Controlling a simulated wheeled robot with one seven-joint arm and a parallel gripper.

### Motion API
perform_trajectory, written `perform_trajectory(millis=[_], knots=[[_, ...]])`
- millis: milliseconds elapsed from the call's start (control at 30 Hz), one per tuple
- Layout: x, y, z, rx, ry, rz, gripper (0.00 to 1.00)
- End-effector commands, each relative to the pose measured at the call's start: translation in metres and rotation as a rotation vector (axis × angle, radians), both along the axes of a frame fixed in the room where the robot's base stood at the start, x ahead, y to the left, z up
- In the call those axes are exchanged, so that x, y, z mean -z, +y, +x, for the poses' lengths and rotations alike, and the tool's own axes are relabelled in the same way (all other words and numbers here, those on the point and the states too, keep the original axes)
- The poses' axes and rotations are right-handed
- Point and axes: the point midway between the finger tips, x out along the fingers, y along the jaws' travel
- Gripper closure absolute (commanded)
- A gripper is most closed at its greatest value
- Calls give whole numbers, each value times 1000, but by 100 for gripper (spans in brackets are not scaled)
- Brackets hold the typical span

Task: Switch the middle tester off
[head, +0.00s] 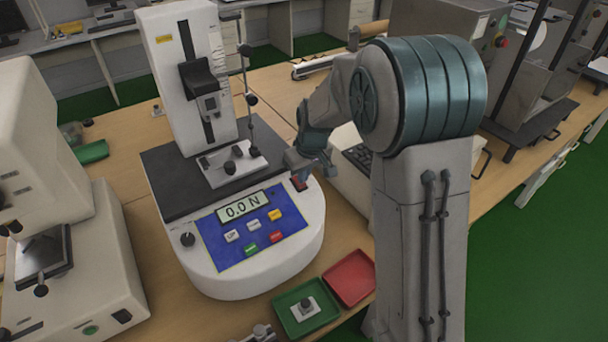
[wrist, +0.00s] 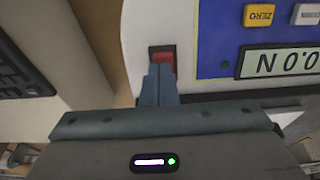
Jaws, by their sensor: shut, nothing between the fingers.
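The middle tester (head: 260,268) is a white machine with a blue control panel (head: 288,213) and a tall column. Its display (head: 243,206) reads 0.0 N; the display also shows upside down in the wrist view (wrist: 284,61). A red switch (head: 299,184) sits at the panel's far right corner, and in the wrist view the red switch (wrist: 163,55) is just ahead of my fingertips. My gripper (head: 303,174) is shut and empty, its fingertips (wrist: 160,68) at the switch and partly covering it. I cannot tell whether they touch it.
Another white tester (head: 105,270) stands at the left. A machine with a keypad (wrist: 20,75) stands close on the other side of my gripper. A green tray (head: 290,322) with a small part and a red tray (head: 350,278) lie in front of the middle tester.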

Motion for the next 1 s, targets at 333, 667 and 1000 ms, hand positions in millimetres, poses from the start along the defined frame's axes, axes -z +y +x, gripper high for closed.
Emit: perform_trajectory(millis=[333, 667, 1000], knots=[[15, -2, 0, 0, -99, 56, 100], [7, -3, 2, 4, -93, 52, 100], [3, 4, 13, 1, -93, 53, 100]])
